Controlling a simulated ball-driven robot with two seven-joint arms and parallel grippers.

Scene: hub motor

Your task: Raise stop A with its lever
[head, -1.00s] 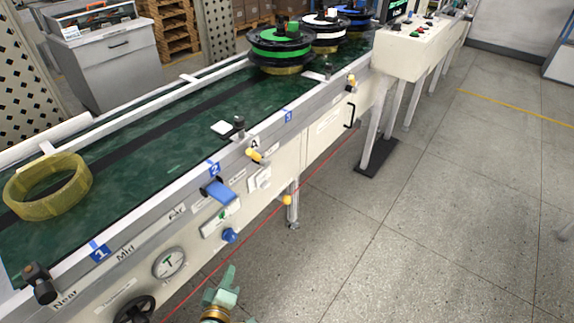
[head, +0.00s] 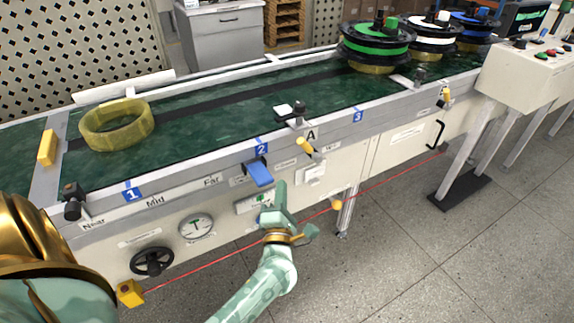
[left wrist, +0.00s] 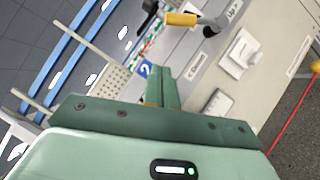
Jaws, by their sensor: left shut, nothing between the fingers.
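My right gripper is not in view.
A black handwheel (head: 152,261) and a gauge (head: 196,226) are to the left. A yellow ring (head: 116,128) and wound reels (head: 376,45) sit on the belt.

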